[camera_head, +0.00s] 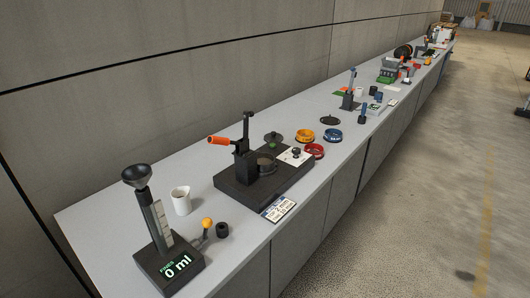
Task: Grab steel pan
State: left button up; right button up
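I cannot clearly pick out a steel pan among the items on the long grey bench (120,215). A small dark grey round item (273,136), its kind unclear, lies behind the black press. A flat dark disc (330,120) lies farther along the bench. A dark round dish (265,163) sits on the black base of the press. Neither of my grippers shows in this view.
A measuring stand (168,265) reading 0 ml stands at the near end, beside a white cup (181,200). The black press (245,165) has an orange handle. Coloured rings (305,136) lie beyond. A wall runs behind; open floor (440,200) lies right.

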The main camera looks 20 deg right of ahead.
aim_at(266, 161)
jog(key=i+l+u, duration=0.25)
jog(key=l, duration=0.5)
jog(key=i+l+u, duration=0.1)
jog(key=l+u, duration=0.15)
jog(key=l, duration=0.55)
jog(key=i+l+u, duration=0.1)
jog(key=l+u, duration=0.15)
jog(key=l, duration=0.55)
